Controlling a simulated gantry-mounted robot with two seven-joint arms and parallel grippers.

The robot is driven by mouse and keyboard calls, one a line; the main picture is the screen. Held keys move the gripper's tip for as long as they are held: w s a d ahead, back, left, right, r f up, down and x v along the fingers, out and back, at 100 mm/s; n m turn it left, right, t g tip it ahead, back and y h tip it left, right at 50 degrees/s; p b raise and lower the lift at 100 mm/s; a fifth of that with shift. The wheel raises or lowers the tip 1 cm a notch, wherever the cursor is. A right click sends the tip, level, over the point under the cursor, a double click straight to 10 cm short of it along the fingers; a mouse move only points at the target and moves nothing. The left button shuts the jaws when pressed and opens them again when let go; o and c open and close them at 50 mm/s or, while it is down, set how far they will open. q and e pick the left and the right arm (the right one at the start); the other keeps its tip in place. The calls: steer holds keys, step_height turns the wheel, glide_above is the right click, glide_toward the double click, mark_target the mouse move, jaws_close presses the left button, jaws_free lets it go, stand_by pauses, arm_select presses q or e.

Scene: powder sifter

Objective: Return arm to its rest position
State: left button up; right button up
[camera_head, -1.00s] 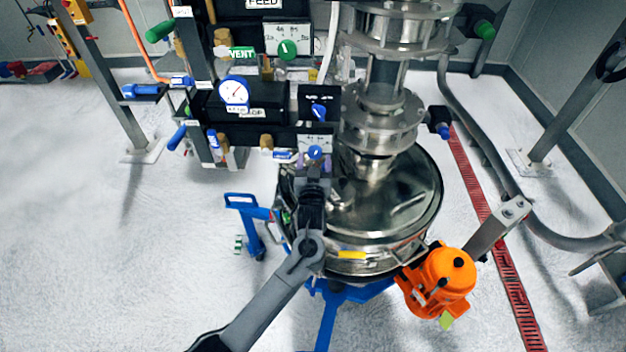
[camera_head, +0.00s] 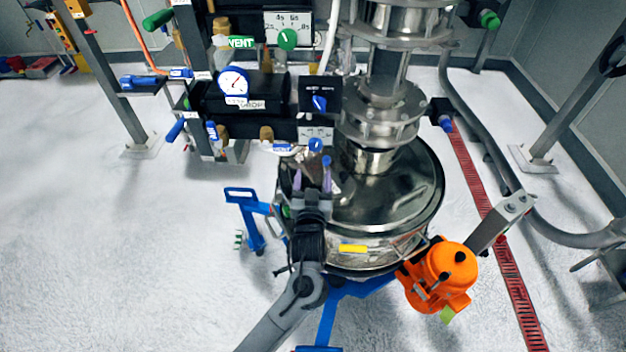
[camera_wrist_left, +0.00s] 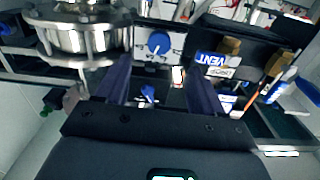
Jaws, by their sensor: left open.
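My left gripper (camera_head: 312,178) is in front of the lower edge of the control panel, above the left side of the steel sifter drum (camera_head: 390,200). Its two purple fingers are apart with nothing between them. In the left wrist view the open fingers (camera_wrist_left: 160,72) frame a blue knob (camera_wrist_left: 159,43) on the panel, with a gap to it. The grey left arm reaches in from the bottom of the head view. My right gripper does not show.
The panel carries a round gauge (camera_head: 233,82), a blue-handled switch (camera_head: 319,102) and a green knob (camera_head: 287,39). An orange motor (camera_head: 440,278) sits right of the drum, near a red floor grate (camera_head: 500,250). The white floor at left (camera_head: 90,250) is clear.

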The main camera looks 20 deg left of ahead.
arm_select(q)
steer(key=s+a+f+m+g+h+p, duration=0.1)
steer(key=s+a+f+g+p, duration=0.15)
steer(key=s+f, duration=0.35)
steer(key=s+a+f+g+p, duration=0.1)
steer(key=s+a+f+p, duration=0.25)
steer(key=s, duration=0.35)
steer(key=s+d+r+m+g+h+p, duration=0.1)
steer(key=s+g, duration=0.4)
steer(key=s, duration=0.7)
steer(key=s+d+r+m+g+h+p, duration=0.1)
steer(key=s+r+m+g+h+p, duration=0.2)
steer(key=s, duration=0.9)
steer(key=shift+d+r+g+h, duration=0.4)
steer(key=shift+r+g, duration=0.2)
steer(key=shift+g, duration=0.45)
